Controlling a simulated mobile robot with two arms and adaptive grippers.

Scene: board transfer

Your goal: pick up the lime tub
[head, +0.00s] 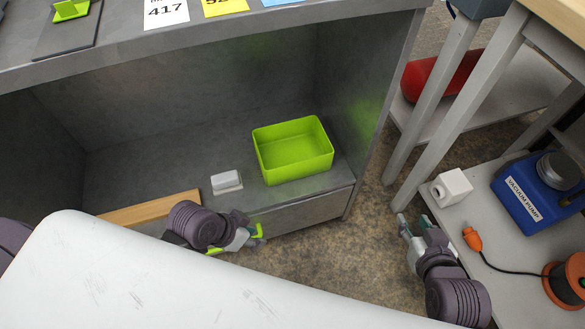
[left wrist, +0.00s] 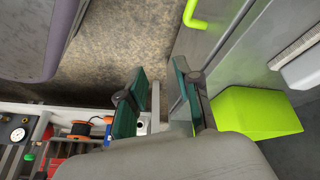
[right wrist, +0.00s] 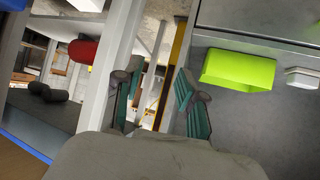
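The lime tub (head: 293,151) is an open, empty, rounded rectangular box. It stands upright on the shelf inside the grey cabinet, near the right wall. It also shows in the left wrist view (left wrist: 255,112) and the right wrist view (right wrist: 238,69). My left gripper (head: 254,236) is in front of the cabinet's lower front, below and left of the tub, and apart from it. Its fingers are spread and empty in the left wrist view (left wrist: 166,105). My right gripper (head: 406,222) is outside the cabinet, right of and below the tub. Its fingers are apart with nothing between them.
A small white block (head: 226,181) and a wooden strip (head: 150,209) lie on the shelf left of the tub. A lime handle (left wrist: 207,15) is on the front. To the right stands a trolley with a white block (head: 452,187) and a blue vacuum pump (head: 535,190).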

